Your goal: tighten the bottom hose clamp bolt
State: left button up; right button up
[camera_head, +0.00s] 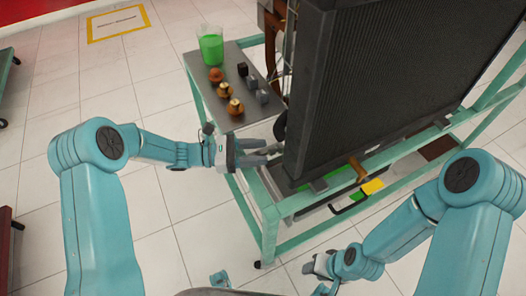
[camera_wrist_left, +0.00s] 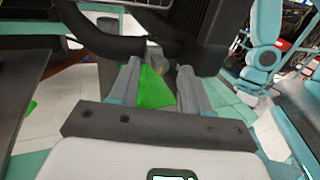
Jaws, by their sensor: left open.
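My left gripper (camera_head: 268,152) is open beside the lower left corner of the dark radiator (camera_head: 385,85). A black hose (camera_head: 281,126) shows just above its fingertips. In the left wrist view the open fingers of the left gripper (camera_wrist_left: 158,75) point toward a black curved hose (camera_wrist_left: 100,36) that runs to the radiator's lower end. A small pale part by the hose end (camera_wrist_left: 151,42) may be the clamp; its bolt cannot be made out. Nothing shows held between the fingers. My right gripper (camera_head: 318,268) is low at the front right, its fingers too small to read.
A grey side tray (camera_head: 232,122) holds a cup of green liquid (camera_head: 211,47) and several small brown and dark parts. The teal stand frame (camera_head: 268,232) runs below the radiator.

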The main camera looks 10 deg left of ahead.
pick_arm(q)
jog(key=shift+w+d, duration=0.2)
jog(key=shift+d, duration=0.65)
grip_shut()
jog(key=shift+m, duration=0.3)
jog(key=shift+s+r+m+t+y+b, duration=0.15)
jog(key=shift+m+y+b, duration=0.45)
jog(key=shift+m, duration=0.65)
jog(key=shift+w+r+m+t+y+b, duration=0.15)
jog(key=shift+m+y+b, duration=0.45)
jog(key=shift+m, duration=0.65)
jog(key=shift+s, duration=0.1)
